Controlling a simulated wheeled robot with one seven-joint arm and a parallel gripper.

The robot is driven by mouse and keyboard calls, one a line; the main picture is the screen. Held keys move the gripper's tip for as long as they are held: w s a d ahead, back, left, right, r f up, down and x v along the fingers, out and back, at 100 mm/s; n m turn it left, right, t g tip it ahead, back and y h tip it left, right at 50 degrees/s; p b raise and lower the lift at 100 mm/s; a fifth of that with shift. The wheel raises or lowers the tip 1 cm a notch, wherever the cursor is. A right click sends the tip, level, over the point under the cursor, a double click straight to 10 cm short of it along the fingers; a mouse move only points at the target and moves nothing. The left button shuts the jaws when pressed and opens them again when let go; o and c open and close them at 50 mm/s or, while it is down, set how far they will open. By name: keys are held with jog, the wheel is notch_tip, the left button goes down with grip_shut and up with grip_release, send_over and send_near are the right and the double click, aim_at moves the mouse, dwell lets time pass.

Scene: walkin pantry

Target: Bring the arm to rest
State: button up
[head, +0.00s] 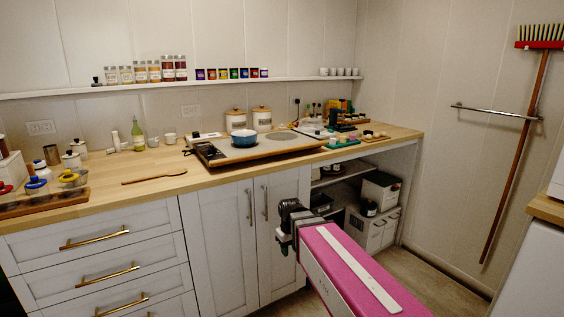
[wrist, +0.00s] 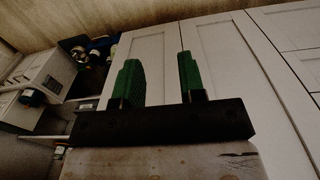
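My gripper (wrist: 156,82) shows in the wrist view with its two green-padded fingers apart and nothing between them. In the head view my arm, with a pink cover, reaches from the lower right, and my gripper (head: 285,228) is at its far end. It is in front of the pale cabinet doors, below the wooden countertop (head: 225,181). Its fingers are hard to make out in the head view. In the wrist view a cabinet door (wrist: 222,60) lies beyond the fingers; I cannot tell the exact gap.
Above, the counter holds a blue pot (head: 243,138) on a hob, a wooden spoon (head: 154,177) and a green bottle (head: 138,136). Open shelves with bins (head: 381,188) are right of the gripper. A broom (head: 516,150) hangs on the right wall. Floor shows at the lower right.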

jog(key=s+d+f+m, duration=0.2)
jog(key=s+d+f, duration=0.1)
jog(key=d, duration=0.4)
jog(key=s+d+f+m, duration=0.3)
jog(key=d+f, duration=0.1)
jog(key=d, duration=0.4)
jog(key=shift+d+f+m, duration=0.2)
jog(key=shift+f+m, duration=0.1)
jog(key=shift+f, duration=0.1)
